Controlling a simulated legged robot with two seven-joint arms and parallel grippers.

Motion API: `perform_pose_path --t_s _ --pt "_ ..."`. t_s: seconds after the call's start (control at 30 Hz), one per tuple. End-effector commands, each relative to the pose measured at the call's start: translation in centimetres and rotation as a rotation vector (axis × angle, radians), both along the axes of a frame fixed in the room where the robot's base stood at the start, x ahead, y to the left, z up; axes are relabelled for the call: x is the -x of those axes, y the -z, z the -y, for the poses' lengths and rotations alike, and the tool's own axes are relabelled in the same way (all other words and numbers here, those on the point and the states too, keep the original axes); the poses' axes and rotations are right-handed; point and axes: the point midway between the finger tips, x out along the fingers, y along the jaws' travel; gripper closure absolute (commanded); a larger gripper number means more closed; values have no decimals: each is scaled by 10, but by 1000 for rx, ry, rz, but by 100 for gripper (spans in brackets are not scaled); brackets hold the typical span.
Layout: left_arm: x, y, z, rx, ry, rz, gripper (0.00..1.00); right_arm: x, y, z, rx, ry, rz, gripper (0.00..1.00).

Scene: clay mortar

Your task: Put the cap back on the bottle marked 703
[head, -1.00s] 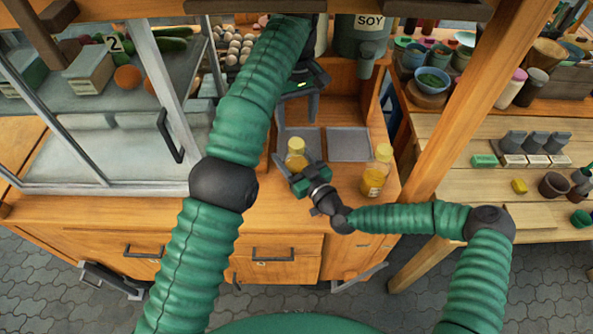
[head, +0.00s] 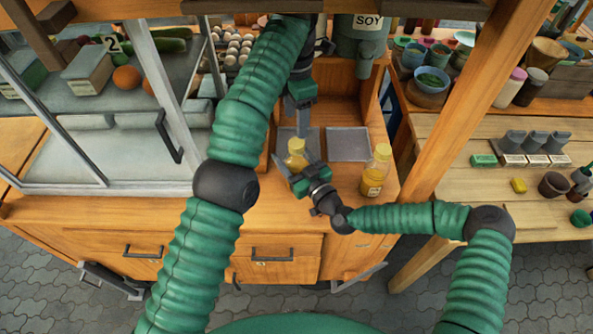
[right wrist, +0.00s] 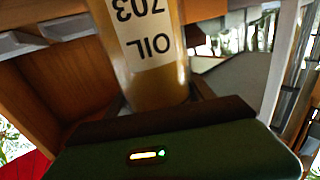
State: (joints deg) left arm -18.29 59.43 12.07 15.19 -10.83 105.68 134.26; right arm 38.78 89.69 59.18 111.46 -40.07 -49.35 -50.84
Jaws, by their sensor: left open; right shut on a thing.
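The bottle marked 703 (right wrist: 150,45) shows upside down in the right wrist view, with "OIL" on its white label and amber contents. In the head view it is the yellow bottle (head: 296,148) at my right gripper (head: 295,172), which is shut on it. My left gripper (head: 302,122) is open and points down, just above and behind this bottle's top. I cannot make out a loose cap, and the bottle's mouth is too small to tell capped from open.
A second yellow bottle (head: 375,172) stands on the counter to the right. Behind are a flat grey tray (head: 349,144) and another one partly hidden by my left gripper. A glass case (head: 110,150) is on the left, and a wooden post (head: 465,110) on the right.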

Motion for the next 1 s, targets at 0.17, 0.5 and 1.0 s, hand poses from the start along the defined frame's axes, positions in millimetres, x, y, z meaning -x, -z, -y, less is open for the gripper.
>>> perform_pose_path --t_s 0.17,0.5,1.0 --pt "0 0 0 0 2 0 41 0 0 0 -1 0 -1 100" --pt "0 21 -1 -1 2 -3 41 0 0 0 -1 -1 -1 100" --pt "1 80 0 1 4 0 41 0 0 0 -1 0 -1 100"
